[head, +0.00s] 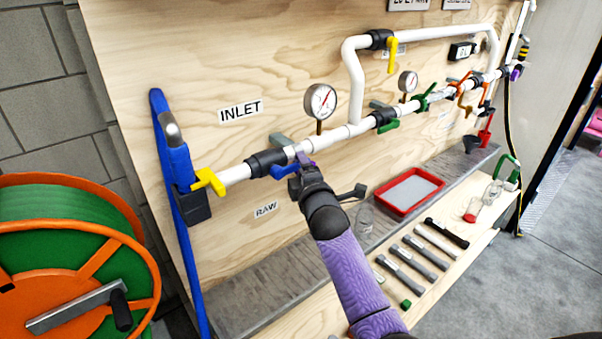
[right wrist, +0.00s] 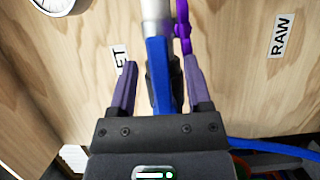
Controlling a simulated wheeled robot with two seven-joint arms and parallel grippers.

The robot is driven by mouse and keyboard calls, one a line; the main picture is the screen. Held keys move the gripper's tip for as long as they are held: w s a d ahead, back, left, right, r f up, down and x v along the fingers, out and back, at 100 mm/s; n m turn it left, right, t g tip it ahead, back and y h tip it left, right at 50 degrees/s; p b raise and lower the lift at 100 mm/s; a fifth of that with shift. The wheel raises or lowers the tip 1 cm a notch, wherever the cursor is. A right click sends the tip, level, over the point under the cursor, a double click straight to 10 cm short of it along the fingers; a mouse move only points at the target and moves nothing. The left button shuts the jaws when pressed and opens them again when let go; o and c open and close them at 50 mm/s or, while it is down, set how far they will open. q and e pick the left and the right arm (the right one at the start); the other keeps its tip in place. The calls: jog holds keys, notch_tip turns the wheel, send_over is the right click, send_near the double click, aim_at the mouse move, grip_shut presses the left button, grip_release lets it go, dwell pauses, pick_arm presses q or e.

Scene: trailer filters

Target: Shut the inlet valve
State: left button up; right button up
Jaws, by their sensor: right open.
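The inlet valve has a blue lever handle (head: 283,171) on the white pipe, below and right of the INLET label (head: 240,110). The lever looks roughly in line with the pipe. My right gripper (head: 295,168) is at this lever, coming from the front right. In the right wrist view the blue lever (right wrist: 158,75) stands between the two open fingers of my gripper (right wrist: 160,66), with a gap visible on both sides. A bright purple part (right wrist: 183,28) shows beside the pipe, close to the right finger. My gripper partly hides the valve in the head view. My left gripper is out of view.
A yellow lever (head: 209,181) is at the pipe's left end, by a blue hose (head: 172,165). A gauge (head: 320,102) and a green-handled valve (head: 388,126) are farther right. Below are a red tray (head: 382,208) and several tools on the shelf. A hose reel (head: 70,245) stands left.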

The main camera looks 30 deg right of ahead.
grip_shut()
dwell(1.4)
